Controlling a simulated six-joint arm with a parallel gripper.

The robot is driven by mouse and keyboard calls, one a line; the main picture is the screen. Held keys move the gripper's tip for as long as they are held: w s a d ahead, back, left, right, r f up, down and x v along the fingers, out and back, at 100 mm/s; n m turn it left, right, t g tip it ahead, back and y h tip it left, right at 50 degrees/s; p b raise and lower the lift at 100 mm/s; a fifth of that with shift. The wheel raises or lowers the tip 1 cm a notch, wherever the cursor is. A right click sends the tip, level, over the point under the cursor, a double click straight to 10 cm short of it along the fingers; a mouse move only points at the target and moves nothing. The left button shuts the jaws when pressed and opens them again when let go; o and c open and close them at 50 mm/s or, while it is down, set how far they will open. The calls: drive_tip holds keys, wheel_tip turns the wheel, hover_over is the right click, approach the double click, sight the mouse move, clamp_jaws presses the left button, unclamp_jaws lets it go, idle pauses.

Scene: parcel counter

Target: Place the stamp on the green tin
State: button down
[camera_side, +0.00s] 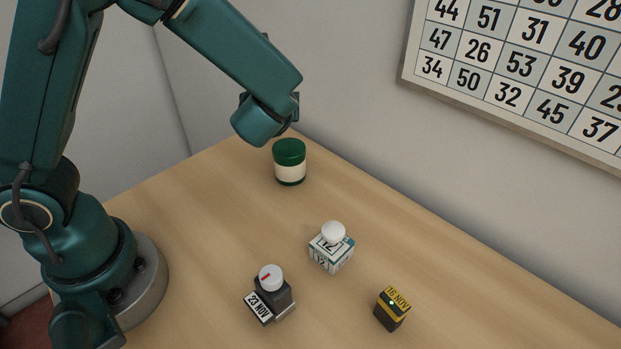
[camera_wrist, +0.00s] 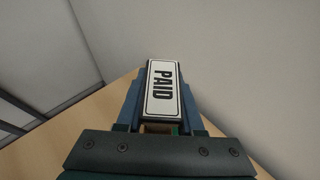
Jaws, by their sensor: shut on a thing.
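My gripper (camera_wrist: 161,112) is shut on a stamp (camera_wrist: 162,88) with a white label reading PAID, held between the two fingers in the wrist view. In the side view the wrist hides the fingers and the stamp. The green tin (camera_side: 289,161), a round jar with a green lid and a pale label band, stands upright at the far end of the counter. In the side view my wrist is above and just left of the tin. A little green shows below the stamp in the wrist view; I cannot tell whether stamp and tin touch.
A dark stamp with a 23 NOV label (camera_side: 270,293), a white patterned block with a white knob (camera_side: 331,250) and a black and yellow 16 NOV block (camera_side: 392,307) stand nearer on the wooden counter (camera_side: 215,225). A wall with a number calendar (camera_side: 530,75) rises behind.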

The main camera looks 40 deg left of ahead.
drive_tip(key=shift+w+d+f, duration=0.5)
drive_tip(key=shift+d+f, duration=0.1)
drive_tip(key=shift+d, duration=0.15)
drive_tip(key=shift+f, duration=1.95)
drive_tip(key=shift+f, duration=0.1)
drive_tip(key=c, duration=0.5)
unclamp_jaws()
drive_tip(key=shift+c, duration=0.2)
